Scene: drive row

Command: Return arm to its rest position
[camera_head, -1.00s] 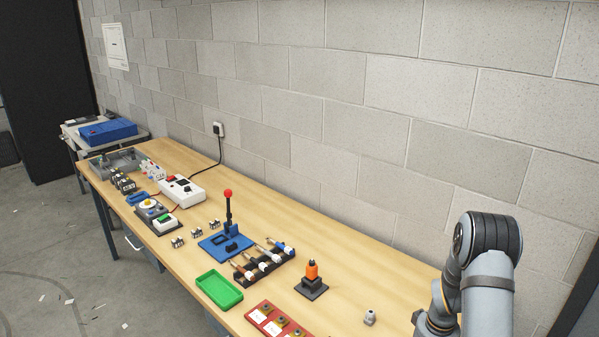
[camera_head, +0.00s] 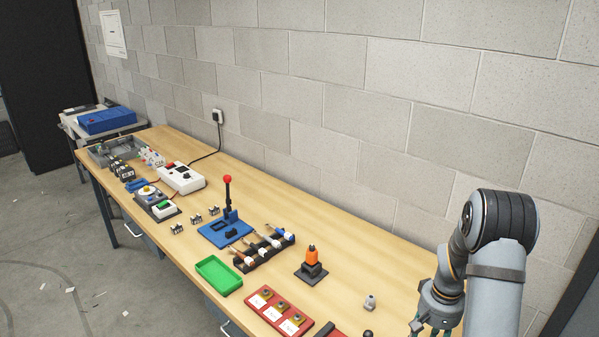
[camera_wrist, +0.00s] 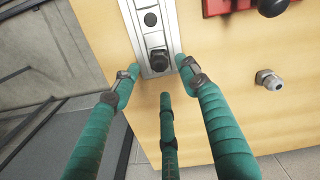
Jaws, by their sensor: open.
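My arm (camera_head: 500,245) stands at the right of the head view, bent over the near end of the bench. My gripper (camera_head: 430,322) hangs at its lower end, partly cut off by the bottom edge. In the wrist view my gripper (camera_wrist: 160,80) shows several teal ribbed fingers, spread apart with nothing between them. The fingers are over the bench top, close to a grey metal strip (camera_wrist: 137,22) with a black knob. Whether they touch it I cannot tell.
The wooden bench (camera_head: 350,235) runs along a block wall. Near my arm are a small metal fitting (camera_head: 369,302), an orange-topped black stand (camera_head: 311,265) and a red tray (camera_head: 279,311). A green tray (camera_head: 218,276) and a red-knobbed lever (camera_head: 228,195) stand farther left.

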